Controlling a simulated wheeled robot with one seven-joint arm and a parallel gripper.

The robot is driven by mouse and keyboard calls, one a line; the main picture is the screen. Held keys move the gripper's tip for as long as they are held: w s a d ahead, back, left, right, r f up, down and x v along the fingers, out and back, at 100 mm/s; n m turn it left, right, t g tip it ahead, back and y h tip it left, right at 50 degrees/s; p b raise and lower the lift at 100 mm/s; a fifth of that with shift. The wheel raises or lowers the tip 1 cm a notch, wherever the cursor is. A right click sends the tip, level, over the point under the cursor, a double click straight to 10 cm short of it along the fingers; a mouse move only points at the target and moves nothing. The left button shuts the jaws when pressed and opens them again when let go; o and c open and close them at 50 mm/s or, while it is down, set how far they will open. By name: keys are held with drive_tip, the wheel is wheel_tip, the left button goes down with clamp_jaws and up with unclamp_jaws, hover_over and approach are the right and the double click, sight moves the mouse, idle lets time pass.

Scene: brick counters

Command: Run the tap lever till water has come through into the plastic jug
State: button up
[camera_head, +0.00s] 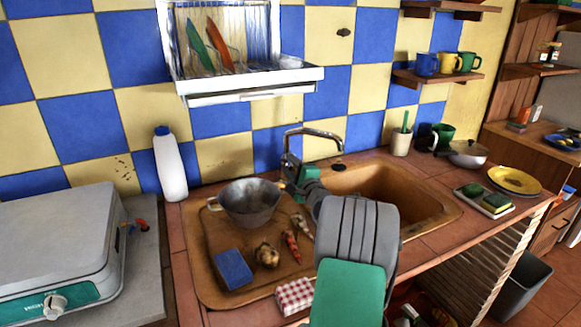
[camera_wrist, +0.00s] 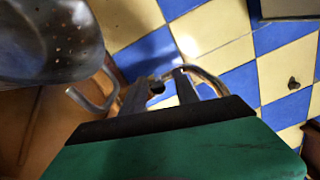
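The chrome tap (camera_head: 312,132) arches over the brown sink (camera_head: 385,190); its curved pipe also shows in the wrist view (camera_wrist: 212,76). My gripper (camera_wrist: 160,84) has its two fingers apart, close to the tap. A small dark part (camera_wrist: 157,88) shows between the fingers; I cannot tell whether it is the lever or is touched. In the head view my arm hides the tap's base and part of the sink. I see no water running. A dark green handled vessel (camera_head: 443,133) stands behind the sink; I cannot tell whether it is the plastic jug.
A metal colander (camera_head: 250,203) stands left of my arm, close to my gripper (camera_wrist: 45,45). A white bottle (camera_head: 170,165) stands at the left. A dish rack (camera_head: 240,80) hangs above.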

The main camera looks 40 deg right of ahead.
drive_tip(key=shift+c, duration=0.5)
clamp_jaws()
idle(0.8)
